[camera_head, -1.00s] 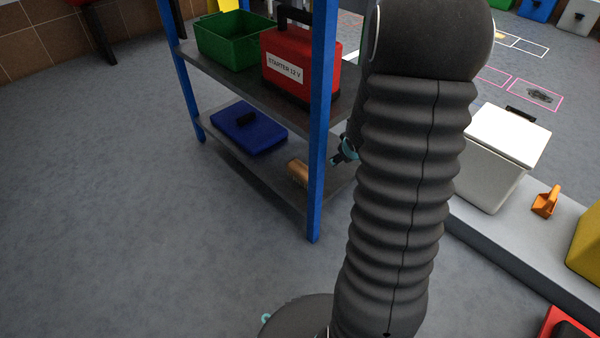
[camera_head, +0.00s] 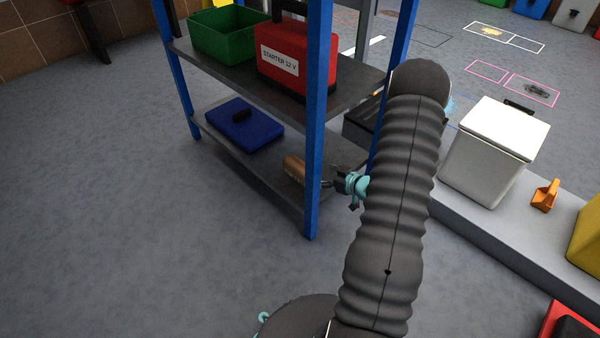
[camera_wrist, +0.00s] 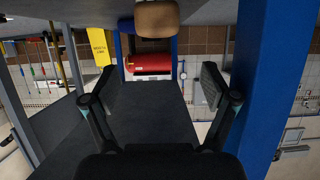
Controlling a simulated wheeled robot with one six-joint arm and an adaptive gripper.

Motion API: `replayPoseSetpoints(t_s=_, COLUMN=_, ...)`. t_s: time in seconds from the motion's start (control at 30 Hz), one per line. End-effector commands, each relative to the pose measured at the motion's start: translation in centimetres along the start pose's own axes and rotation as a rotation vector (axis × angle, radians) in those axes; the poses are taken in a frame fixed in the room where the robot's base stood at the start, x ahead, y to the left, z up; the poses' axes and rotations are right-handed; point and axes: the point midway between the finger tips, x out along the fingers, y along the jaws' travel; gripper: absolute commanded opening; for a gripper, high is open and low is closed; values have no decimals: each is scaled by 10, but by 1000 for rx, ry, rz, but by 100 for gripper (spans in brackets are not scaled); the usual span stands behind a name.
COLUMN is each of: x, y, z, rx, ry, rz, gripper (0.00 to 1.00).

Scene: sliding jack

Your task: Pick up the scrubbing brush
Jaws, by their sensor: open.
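A tan, wood-coloured block (camera_head: 294,168) lies on the lower shelf of the blue-posted rack, near its front right post; it looks like the scrubbing brush, but no bristles can be made out. It also shows at the top of the wrist view (camera_wrist: 157,17), where the picture is upside down. My gripper (camera_head: 334,181) is at the rack's right side, partly behind my arm. In the wrist view my gripper (camera_wrist: 155,88) has its fingers spread and nothing between them. The tan block is beyond the fingertips, apart from them.
A blue post (camera_head: 317,130) stands close beside my gripper. A blue flat case (camera_head: 243,126) shares the lower shelf. The upper shelf holds a green bin (camera_head: 225,38) and a red starter box (camera_head: 292,62). A white cooler (camera_head: 492,155) and orange scoop (camera_head: 545,195) stand right.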

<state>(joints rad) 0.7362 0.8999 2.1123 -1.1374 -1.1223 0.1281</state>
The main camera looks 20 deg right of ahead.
Motion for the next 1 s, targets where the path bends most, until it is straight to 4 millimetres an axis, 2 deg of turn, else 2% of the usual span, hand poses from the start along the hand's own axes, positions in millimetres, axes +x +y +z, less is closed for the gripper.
replayPoseSetpoints(t_s=0.1, x=25, y=-1, z=1, rx=-2, ry=0, rz=-3, gripper=85)
replayPoseSetpoints(t_s=0.3, x=53, y=-1, z=1, rx=-2, ry=-2, rz=-2, gripper=85)
replayPoseSetpoints(t_s=0.53, x=66, y=0, z=1, rx=-1, ry=-2, rz=0, gripper=85)
replayPoseSetpoints(t_s=0.8, x=102, y=2, z=4, rx=-1, ry=-2, rz=-1, gripper=85)
replayPoseSetpoints(t_s=1.0, x=114, y=2, z=2, rx=-1, ry=-1, rz=1, gripper=85)
